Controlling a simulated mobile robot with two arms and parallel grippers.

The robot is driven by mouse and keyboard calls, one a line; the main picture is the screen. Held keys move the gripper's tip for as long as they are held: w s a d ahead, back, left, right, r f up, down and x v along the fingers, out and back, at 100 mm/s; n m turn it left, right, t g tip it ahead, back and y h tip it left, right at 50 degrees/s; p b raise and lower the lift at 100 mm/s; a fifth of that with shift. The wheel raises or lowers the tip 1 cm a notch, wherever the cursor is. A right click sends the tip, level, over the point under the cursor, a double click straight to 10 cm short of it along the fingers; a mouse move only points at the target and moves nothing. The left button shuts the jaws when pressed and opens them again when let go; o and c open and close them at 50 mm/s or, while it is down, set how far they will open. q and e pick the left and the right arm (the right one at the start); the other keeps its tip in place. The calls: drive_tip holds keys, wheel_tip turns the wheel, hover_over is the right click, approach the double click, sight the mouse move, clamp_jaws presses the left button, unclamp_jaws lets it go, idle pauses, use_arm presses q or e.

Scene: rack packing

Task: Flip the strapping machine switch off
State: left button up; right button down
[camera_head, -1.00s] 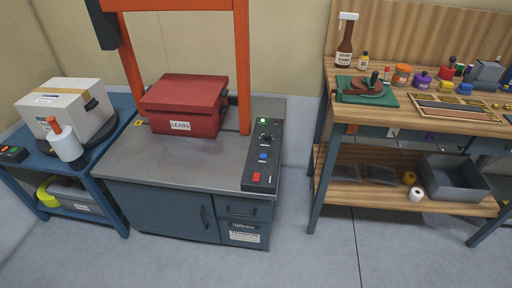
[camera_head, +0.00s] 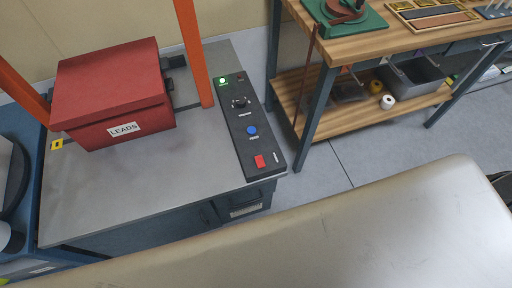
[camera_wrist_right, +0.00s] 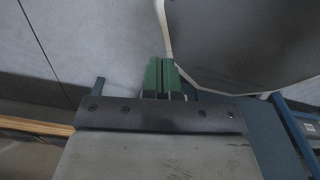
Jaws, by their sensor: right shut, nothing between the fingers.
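The strapping machine (camera_head: 95,205) stands at left in the head view, with a grey top and an orange arch. Its black control panel (camera_head: 241,137) runs along the right edge of the top. The panel carries a red switch (camera_head: 259,161) at the near end, a blue button (camera_head: 252,130), a black knob (camera_head: 239,103) and a lit green lamp (camera_head: 222,80). My right gripper (camera_wrist_right: 163,64) shows green fingers, shut and empty, in the right wrist view. It is outside the head view, and the wrist view does not show the panel. My left gripper is not in view.
A red box marked LEADS (camera_head: 108,88) sits on the machine top under the arch. A wooden workbench (camera_head: 375,45) with a lower shelf stands at the back right. A large pale part of my own body crosses the lower right foreground. Grey floor lies between machine and bench.

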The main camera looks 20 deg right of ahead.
drive_tip(key=w+a+r+n+t+y+b, duration=0.1)
drive_tip(key=w+a+r, duration=0.2)
drive_tip(key=w+r, duration=0.7)
drive_tip(key=w+a+r+t+b, duration=0.1)
drive_tip(key=w+a+r, duration=0.35)
drive_tip(key=w, duration=0.85)
drive_tip(key=w+a+r+n+y, duration=0.2)
drive_tip(key=a+r+n, duration=0.1)
drive_tip(key=r, duration=0.6)
drive_tip(key=w+a+r+n+y, duration=0.1)
drive_tip(key=a+r+n, duration=0.3)
drive_tip(key=r, duration=0.6)
drive_tip(key=w+a+r+n+y, duration=0.2)
drive_tip(key=a+r+n, duration=0.1)
drive_tip(key=r, duration=0.6)
drive_tip(key=w+d+n+g+h, duration=0.2)
drive_tip(key=w+d+n, duration=0.3)
drive_tip(key=w+d, duration=0.4)
drive_tip(key=shift+w+d+f+g+h+b, duration=0.15)
drive_tip(key=shift+w+d+g+h+b, duration=0.2)
drive_tip(key=shift+d, duration=0.55)
